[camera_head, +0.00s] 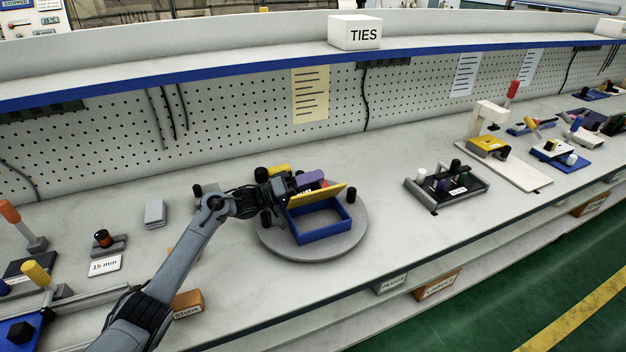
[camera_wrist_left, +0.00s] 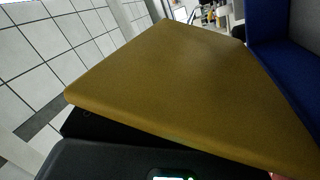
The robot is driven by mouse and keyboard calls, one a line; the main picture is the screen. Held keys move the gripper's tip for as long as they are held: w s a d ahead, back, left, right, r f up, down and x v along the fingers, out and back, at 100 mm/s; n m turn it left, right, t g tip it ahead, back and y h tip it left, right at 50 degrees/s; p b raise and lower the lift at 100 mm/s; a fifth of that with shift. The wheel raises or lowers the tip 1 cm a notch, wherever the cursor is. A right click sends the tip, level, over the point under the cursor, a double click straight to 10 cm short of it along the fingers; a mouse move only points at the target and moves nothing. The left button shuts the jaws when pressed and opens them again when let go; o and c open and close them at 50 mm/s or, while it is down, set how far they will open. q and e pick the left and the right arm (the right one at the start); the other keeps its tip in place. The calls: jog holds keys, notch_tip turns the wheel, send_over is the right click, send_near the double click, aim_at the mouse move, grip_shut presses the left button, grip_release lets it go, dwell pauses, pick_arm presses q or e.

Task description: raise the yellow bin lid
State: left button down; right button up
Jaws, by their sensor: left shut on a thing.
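The yellow lid (camera_head: 318,195) belongs to a blue open-topped bin (camera_head: 322,233) on a round grey turntable. The lid stands tilted up along the bin's far-left side, and the bin's inside shows. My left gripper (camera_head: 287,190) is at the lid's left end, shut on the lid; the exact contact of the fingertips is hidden. In the left wrist view the yellow lid (camera_wrist_left: 190,85) fills the middle, close above a dark finger, with the blue bin wall (camera_wrist_left: 278,60) at the right. My right gripper is not in view.
The grey turntable (camera_head: 350,247) also carries a purple thing (camera_head: 309,178) and another yellow piece (camera_head: 279,170) behind the lid. A black tray (camera_head: 446,189) stands to the right.

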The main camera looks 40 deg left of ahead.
pick_arm(q)
jog(key=a+n+p, duration=0.1)
jog(key=n+p, duration=0.1)
jog(key=p, duration=0.1)
jog(key=w+a+n+t+y+p, duration=0.1)
jog(key=n+p, duration=0.1)
jog(key=p, duration=0.1)
jog(key=shift+w+a+n, duration=0.15)
jog(key=shift+n, duration=0.15)
jog(key=shift+f, duration=0.1)
jog(key=c, duration=0.8)
grip_release()
jog(key=shift+c, duration=0.2)
jog(key=shift+a, duration=0.1)
